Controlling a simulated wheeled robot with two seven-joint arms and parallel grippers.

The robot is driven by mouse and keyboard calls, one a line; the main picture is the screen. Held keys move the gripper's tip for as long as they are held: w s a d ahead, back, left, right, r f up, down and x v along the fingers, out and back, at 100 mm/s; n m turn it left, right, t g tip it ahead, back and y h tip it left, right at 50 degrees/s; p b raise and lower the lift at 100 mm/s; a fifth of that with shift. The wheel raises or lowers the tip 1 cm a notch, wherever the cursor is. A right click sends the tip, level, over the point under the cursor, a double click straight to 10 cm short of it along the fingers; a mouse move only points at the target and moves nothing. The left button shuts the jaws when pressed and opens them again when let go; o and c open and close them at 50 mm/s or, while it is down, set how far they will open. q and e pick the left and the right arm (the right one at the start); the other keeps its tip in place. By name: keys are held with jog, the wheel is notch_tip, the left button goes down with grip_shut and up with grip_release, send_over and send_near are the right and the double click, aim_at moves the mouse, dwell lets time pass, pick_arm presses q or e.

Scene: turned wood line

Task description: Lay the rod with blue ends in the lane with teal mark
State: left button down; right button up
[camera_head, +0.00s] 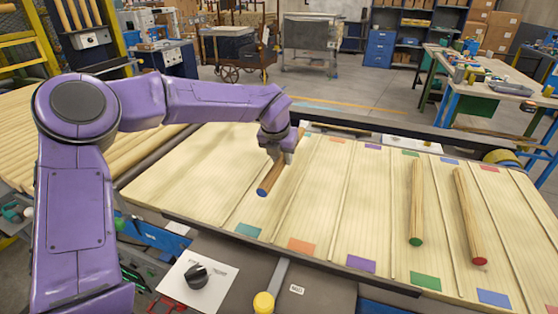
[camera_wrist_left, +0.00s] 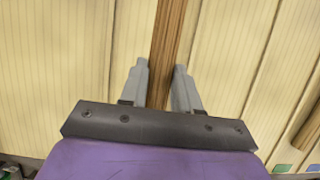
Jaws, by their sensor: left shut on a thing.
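The wooden rod with a blue end (camera_head: 270,178) is held in my left gripper (camera_head: 282,152) in the head view. Its blue near end points toward me, and its far part is partly behind the gripper. The rod (camera_wrist_left: 168,40) also shows between the two grey fingers of the left gripper (camera_wrist_left: 160,85) in the wrist view. In the head view it appears over the lane with the teal mark (camera_head: 247,230), roughly along it. I cannot tell whether it touches the surface. My right gripper is not in view.
A green-ended rod (camera_head: 416,200) and a red-ended rod (camera_head: 468,215) lie on lanes to the right. The lanes with orange (camera_head: 300,246) and purple (camera_head: 361,264) marks look empty. Thin ridges separate the lanes. A control box with a black knob (camera_head: 196,277) stands in front.

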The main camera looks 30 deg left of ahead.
pick_arm(q)
jog(key=f, duration=0.1)
jog(key=a+f, duration=0.1)
jog(key=f, duration=0.1)
jog(key=f+p, duration=0.1)
jog(key=shift+w+a+f, duration=0.2)
jog(key=shift+w, duration=0.05)
jog(key=shift+f, duration=0.3)
jog(key=c, duration=0.8)
grip_release()
jog(key=shift+r, duration=0.1)
jog(key=b+v, duration=0.2)
jog(key=v, duration=0.9)
jog(key=shift+s+d+r, duration=0.1)
jog(key=shift+s+r, duration=0.15)
jog(key=shift+r, duration=0.1)
